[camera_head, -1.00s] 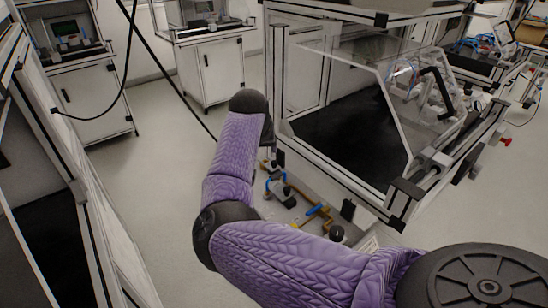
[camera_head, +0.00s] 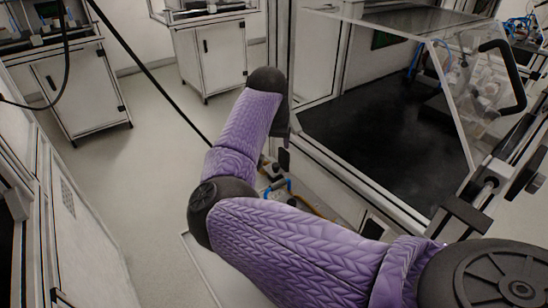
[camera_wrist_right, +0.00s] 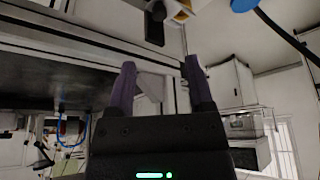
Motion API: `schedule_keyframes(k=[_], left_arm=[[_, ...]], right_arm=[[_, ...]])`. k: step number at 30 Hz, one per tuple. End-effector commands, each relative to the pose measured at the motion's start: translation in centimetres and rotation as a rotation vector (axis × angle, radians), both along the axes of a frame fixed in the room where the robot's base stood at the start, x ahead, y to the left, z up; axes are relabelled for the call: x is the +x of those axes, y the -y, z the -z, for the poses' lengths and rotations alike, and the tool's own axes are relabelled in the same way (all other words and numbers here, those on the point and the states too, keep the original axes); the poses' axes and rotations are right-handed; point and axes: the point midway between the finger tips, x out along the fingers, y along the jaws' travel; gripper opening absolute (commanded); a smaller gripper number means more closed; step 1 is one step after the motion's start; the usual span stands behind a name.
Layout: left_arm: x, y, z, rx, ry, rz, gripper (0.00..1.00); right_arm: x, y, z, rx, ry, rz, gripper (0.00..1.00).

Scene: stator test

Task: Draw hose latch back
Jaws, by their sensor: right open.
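My right arm reaches in from the right in the head view and its gripper is mostly hidden behind the dark wrist. In the right wrist view my right gripper (camera_wrist_right: 160,63) is open, with two purple fingers apart and nothing between them. A blue hose (camera_head: 277,187) and small dark and yellow fittings show low beside my forearm in the head view, partly covered. In the right wrist view a yellow-orange fitting (camera_wrist_right: 181,11), a black block (camera_wrist_right: 154,28) and a blue round part (camera_wrist_right: 243,5) lie beyond the fingertips. I cannot tell which part is the hose latch. My left gripper is out of view.
A framed test cell with a clear cover (camera_head: 440,75) and black handle (camera_head: 508,75) stands at the right. White cabinets (camera_head: 212,60) stand at the back. A black cable (camera_head: 150,70) slants across the left. Grey floor (camera_head: 150,180) is open left of my arm.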

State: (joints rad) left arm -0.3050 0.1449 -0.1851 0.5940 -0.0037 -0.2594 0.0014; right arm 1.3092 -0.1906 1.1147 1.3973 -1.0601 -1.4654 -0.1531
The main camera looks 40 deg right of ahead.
Motion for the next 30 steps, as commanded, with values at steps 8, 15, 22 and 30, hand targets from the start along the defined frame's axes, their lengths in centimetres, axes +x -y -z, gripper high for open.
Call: schedule_keyframes(k=[8, 15, 22, 30], left_arm=[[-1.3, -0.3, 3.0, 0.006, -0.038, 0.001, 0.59], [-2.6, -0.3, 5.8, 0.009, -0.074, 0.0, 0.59], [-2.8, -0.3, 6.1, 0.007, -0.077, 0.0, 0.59], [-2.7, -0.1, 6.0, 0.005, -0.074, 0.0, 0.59]], right_arm=[[0.8, 1.0, 4.7, 0.001, -0.008, -0.001, 0.67], [2.1, 2.6, 9.4, 0.001, -0.008, 0.0, 0.67], [2.4, 3.0, 10.0, -0.001, -0.002, 0.0, 0.67], [2.4, 3.0, 9.9, -0.001, -0.002, 0.0, 0.42]])
